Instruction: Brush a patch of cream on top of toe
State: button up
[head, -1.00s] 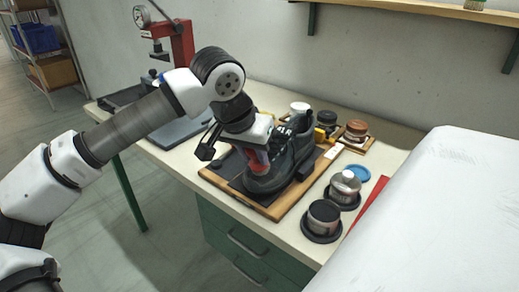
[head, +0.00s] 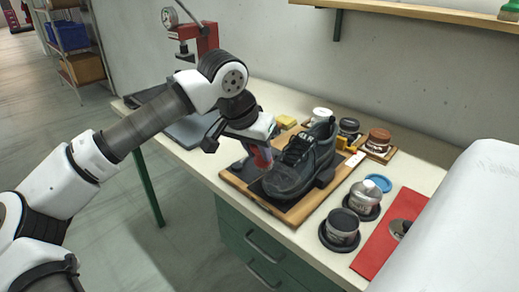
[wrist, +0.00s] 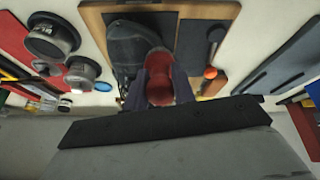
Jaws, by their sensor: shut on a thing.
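The black lace-up shoe (head: 298,165) rests on a wooden board (head: 298,217) with a dark mat, its toe toward the front left. It also shows in the wrist view (wrist: 128,48). My gripper (head: 258,150) is just left of the shoe. It is shut on a red handle (head: 262,158), apparently the brush's; the handle shows between the fingers in the wrist view (wrist: 160,78). The bristles are hidden, and I cannot tell whether they touch anything. An open-looking jar (head: 342,227) and a metal-sided jar (head: 363,196) stand right of the board. I make out no cream on the toe.
A blue lid (head: 378,183) lies behind the jars, and a red mat (head: 385,245) lies to their right. Several small pots and a yellow sponge (head: 286,122) stand behind the shoe. A red press (head: 207,42) is at the back left. A large white surface fills the right.

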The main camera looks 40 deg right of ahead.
jog(key=shift+r, duration=0.15)
jog(key=shift+p+v, duration=1.7)
jog(key=shift+v, duration=1.15)
jog(key=shift+a+r, duration=0.1)
jog(key=shift+p+v, duration=0.85)
jog(key=shift+v, duration=0.55)
